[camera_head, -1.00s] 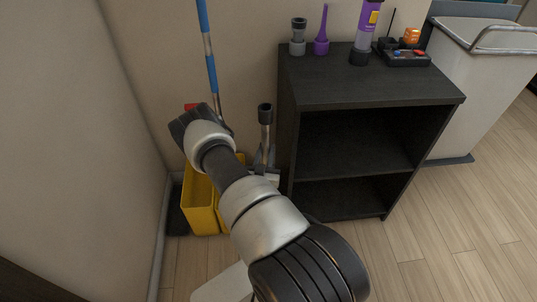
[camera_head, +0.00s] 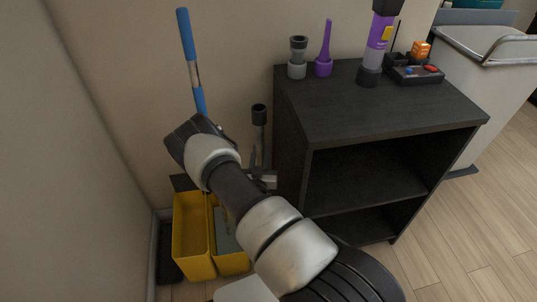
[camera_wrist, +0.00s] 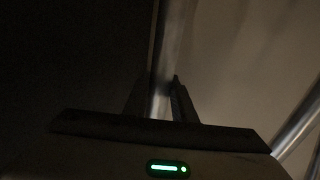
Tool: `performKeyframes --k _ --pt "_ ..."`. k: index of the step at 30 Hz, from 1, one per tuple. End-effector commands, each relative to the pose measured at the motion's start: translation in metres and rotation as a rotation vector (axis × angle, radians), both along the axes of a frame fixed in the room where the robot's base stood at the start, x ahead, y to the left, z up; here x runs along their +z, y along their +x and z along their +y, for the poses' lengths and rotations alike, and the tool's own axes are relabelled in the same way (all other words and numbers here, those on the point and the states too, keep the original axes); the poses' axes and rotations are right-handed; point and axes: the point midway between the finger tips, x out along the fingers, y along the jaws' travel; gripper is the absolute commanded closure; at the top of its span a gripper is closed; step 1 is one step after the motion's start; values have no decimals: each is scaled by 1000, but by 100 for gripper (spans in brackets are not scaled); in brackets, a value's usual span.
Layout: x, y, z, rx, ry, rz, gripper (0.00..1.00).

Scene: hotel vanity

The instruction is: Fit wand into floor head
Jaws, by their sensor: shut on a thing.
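The wand (camera_head: 261,135) is a thin metal tube with a black collar at its top. It stands roughly upright between my arm and the black shelf unit in the head view. In the wrist view the tube (camera_wrist: 170,45) passes between the fingers of my gripper (camera_wrist: 159,88), which is shut on it. The wand's lower end is hidden behind my arm in the head view and below the gripper body in the wrist view. I cannot make out the floor head in either view.
A black shelf unit (camera_head: 390,110) stands right of the wand, with a purple nozzle (camera_head: 325,50), a grey fitting (camera_head: 297,65) and a purple vacuum (camera_head: 377,45) on top. A yellow bucket (camera_head: 192,240) and blue-silver pole (camera_head: 188,40) are at left. Floor (camera_head: 450,230) is open at right.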

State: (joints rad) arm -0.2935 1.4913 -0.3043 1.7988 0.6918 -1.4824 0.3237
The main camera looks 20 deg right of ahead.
Motion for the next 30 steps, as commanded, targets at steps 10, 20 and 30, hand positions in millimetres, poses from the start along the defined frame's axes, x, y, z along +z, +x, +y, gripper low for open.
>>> performKeyframes --k 10,20,30 --pt "-20 -1 -1 -1 -1 0 100" --pt "-38 0 -1 -1 0 -1 100" --pt "-38 0 -1 -1 0 -1 100"
